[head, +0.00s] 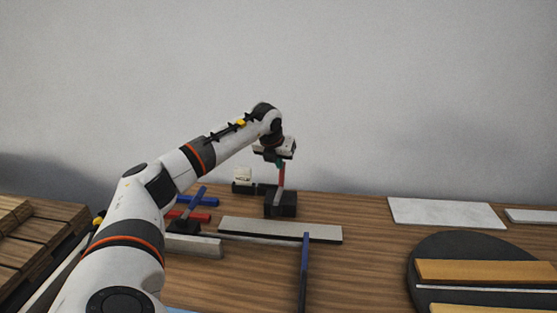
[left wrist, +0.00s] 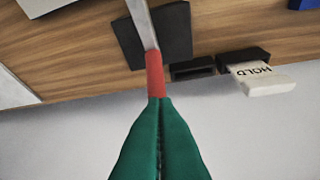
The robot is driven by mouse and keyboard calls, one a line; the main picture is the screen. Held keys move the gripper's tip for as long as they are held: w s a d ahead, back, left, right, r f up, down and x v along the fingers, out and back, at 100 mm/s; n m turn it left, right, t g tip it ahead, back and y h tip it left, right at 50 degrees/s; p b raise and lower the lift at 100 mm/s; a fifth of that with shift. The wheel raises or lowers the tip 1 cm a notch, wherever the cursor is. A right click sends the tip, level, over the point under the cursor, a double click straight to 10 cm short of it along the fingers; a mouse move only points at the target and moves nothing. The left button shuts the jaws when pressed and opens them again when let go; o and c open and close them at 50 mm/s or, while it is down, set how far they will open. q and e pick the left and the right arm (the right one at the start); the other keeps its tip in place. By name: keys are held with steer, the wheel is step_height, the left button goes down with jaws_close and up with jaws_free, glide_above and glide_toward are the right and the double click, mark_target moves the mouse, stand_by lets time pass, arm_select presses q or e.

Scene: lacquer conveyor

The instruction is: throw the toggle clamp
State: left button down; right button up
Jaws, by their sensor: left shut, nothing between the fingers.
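The toggle clamp has a black base (head: 280,208) on the wooden table and an upright lever with a red grip (head: 281,177). In the left wrist view the red grip (left wrist: 155,75) tops a grey bar rising from the black base (left wrist: 172,38). My left gripper (head: 280,163) points down at the top of the lever. Its green fingertips (left wrist: 157,112) are shut with nothing between them. They overlap the end of the red grip in the picture; I cannot tell whether they touch it. My right gripper is out of view.
A white block marked HOLD (head: 242,176) stands behind the clamp on the left. A long pale bar (head: 280,230) lies in front. A blue upright piece (head: 304,270) stands nearer. A dark round plate (head: 425,262) with slats is at right. Bare table lies between.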

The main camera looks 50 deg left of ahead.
arm_select(q)
steer(key=shift+w+a+r+p, duration=0.2)
steer(key=shift+w+p, duration=0.05)
steer(key=shift+p, duration=0.4)
steer(key=shift+w+a+p, duration=0.35)
steer(key=shift+w+p, duration=0.1)
steer(key=shift+p, duration=0.15)
steer(key=shift+w+a+f+p, duration=0.25)
steer(key=shift+w+a+f, duration=0.2)
steer(key=shift+w+a, duration=0.3)
steer(key=shift+w+a+f+p, duration=0.25)
steer(key=shift+w+a+f, duration=0.15)
steer(key=shift+w+a, duration=0.3)
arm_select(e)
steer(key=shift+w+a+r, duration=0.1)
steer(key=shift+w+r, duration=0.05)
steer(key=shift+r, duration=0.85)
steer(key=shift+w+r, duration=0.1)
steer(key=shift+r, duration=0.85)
arm_select(q)
steer(key=shift+w+f, duration=0.1)
steer(key=shift+w, duration=0.05)
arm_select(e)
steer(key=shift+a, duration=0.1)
